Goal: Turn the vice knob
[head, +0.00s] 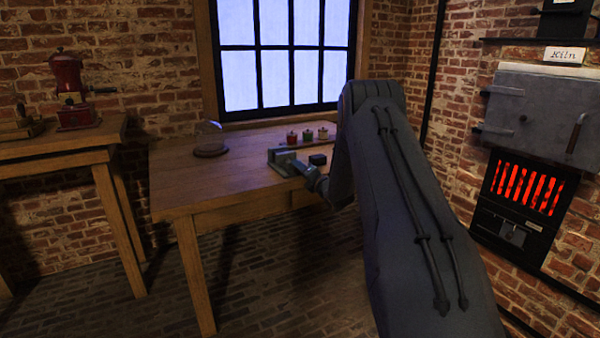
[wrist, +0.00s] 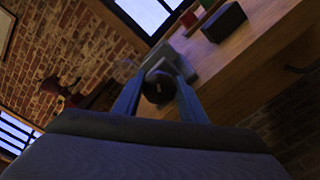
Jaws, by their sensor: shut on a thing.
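The grey vice (head: 286,160) stands at the front right edge of the wooden table, and its body also shows in the wrist view (wrist: 181,66). The vice knob (wrist: 158,88) is a dark round end in the middle of the wrist view. My gripper (wrist: 160,90) has one finger on each side of the knob and is shut on it. In the head view my gripper (head: 312,178) is small, at the vice's front, and my arm hides part of that area.
The table (head: 180,185) also bears a glass dome (head: 210,137), a black block (head: 317,159) and red, green and orange jars (head: 307,135) in a row. A kiln (head: 540,115) stands right. A red grinder (head: 72,95) stands on another table left.

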